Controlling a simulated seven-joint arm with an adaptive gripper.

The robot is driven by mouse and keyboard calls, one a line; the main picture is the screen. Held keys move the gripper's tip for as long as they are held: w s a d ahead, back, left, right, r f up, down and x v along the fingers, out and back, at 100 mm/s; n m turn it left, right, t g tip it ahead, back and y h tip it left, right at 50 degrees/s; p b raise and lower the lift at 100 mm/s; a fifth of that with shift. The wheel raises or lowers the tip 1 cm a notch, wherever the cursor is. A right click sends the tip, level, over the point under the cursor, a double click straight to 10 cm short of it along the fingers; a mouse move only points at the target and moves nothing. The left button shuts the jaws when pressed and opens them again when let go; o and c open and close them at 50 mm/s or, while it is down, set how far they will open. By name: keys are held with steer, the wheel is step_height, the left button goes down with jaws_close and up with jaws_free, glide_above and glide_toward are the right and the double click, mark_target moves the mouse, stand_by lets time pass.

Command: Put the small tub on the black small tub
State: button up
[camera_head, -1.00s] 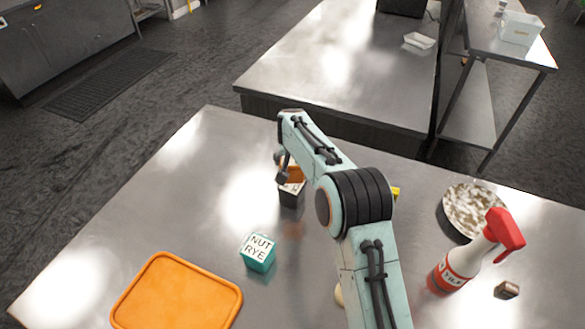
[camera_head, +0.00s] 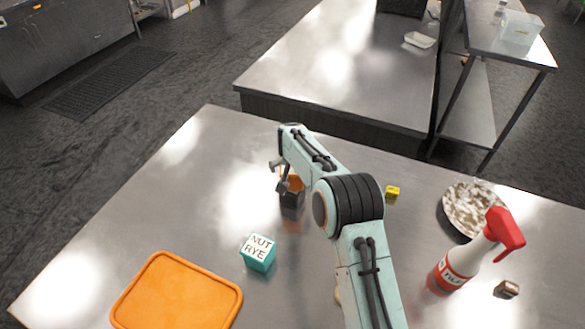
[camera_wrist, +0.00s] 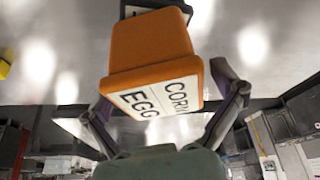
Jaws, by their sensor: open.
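The small orange tub (camera_head: 297,183) with a white label rests on the black small tub (camera_head: 291,200) near the far part of the table. In the wrist view the orange tub (camera_wrist: 150,50) fills the middle, its label reading CORN EGG, and a strip of the black tub (camera_wrist: 130,11) shows behind it. My gripper (camera_head: 280,176) is open at the orange tub. In the wrist view the fingers of my gripper (camera_wrist: 165,92) are spread on either side of it, and I cannot tell whether either touches. Much of the black tub is hidden.
A teal NUT RYE tub (camera_head: 258,253) and an orange tray (camera_head: 178,294) are nearer me. A yellow block (camera_head: 392,192), a speckled plate (camera_head: 465,205), a red-and-white spray bottle (camera_head: 470,255) and a small brown box (camera_head: 507,289) stand to the right.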

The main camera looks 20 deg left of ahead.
steer(key=shift+r, duration=0.1)
steer(key=v, duration=1.2)
steer(key=shift+d+r, duration=0.1)
steer(key=s+d+r+m+g+h, duration=0.1)
steer(key=s+d+r, duration=0.3)
steer(key=s+d, duration=0.5)
steer(key=s+d+r+m+g+h, duration=0.1)
steer(key=s+d+r, duration=0.3)
steer(key=d, duration=0.9)
steer(key=s+d+f+g, duration=0.1)
steer(key=s+d+f, duration=0.1)
steer(key=s, duration=0.7)
steer(key=s+d+f+m+g+y, duration=0.1)
steer(key=s+d, duration=0.3)
steer(key=s, duration=0.6)
steer(key=shift+d+f, duration=0.35)
steer(key=shift+f, duration=0.25)
steer(key=shift+w, duration=0.1)
